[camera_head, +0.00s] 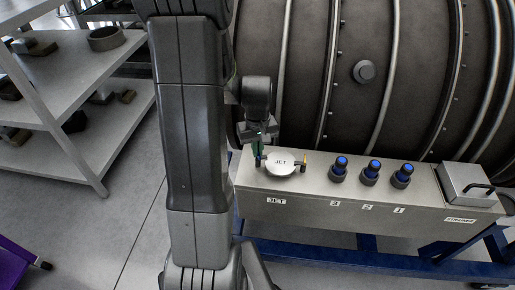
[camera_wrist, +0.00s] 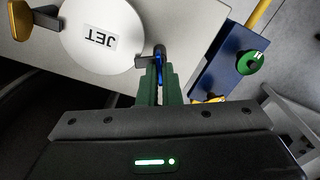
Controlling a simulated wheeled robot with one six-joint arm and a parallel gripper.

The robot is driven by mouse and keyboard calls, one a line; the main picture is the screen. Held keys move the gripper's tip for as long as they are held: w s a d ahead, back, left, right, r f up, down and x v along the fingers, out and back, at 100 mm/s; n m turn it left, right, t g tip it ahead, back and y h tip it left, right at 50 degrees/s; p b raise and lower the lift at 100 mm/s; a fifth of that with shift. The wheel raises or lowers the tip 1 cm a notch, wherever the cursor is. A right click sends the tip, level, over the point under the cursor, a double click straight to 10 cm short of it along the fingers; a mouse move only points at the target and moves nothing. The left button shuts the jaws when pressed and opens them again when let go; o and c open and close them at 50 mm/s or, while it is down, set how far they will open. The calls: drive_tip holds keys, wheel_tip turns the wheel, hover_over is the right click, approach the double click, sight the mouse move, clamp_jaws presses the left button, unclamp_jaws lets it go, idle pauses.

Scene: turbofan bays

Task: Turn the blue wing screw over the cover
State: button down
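The round white cover (camera_head: 283,162) marked JET lies on top of the grey box at its left end; it also shows in the wrist view (camera_wrist: 100,35). The blue wing screw (camera_wrist: 159,63) stands at one edge of the cover, over a dark tab. A yellow wing screw (camera_head: 304,161) is at the opposite edge and shows at the upper left of the wrist view (camera_wrist: 19,20). My gripper (camera_wrist: 159,80) has its green fingers close together with the blue wing between their tips. In the head view my gripper (camera_head: 261,145) is at the cover's left edge, partly hidden.
The grey box (camera_head: 320,208) also bears several blue-topped knobs (camera_head: 371,171) labelled 3, 2 and 1, and a lidded box (camera_head: 466,184) at right. The large dark engine casing (camera_head: 360,110) rises close behind. Shelves (camera_head: 75,75) stand at left.

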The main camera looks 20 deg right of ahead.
drive_tip(key=shift+d+m+b, duration=0.1)
drive_tip(key=shift+m+b, duration=0.6)
drive_tip(key=shift+m, duration=1.9)
drive_tip(key=c, duration=1.6)
unclamp_jaws()
wheel_tip(320, 180, up, 14)
drive_tip(key=shift+f, duration=0.1)
drive_tip(key=shift+f, duration=0.1)
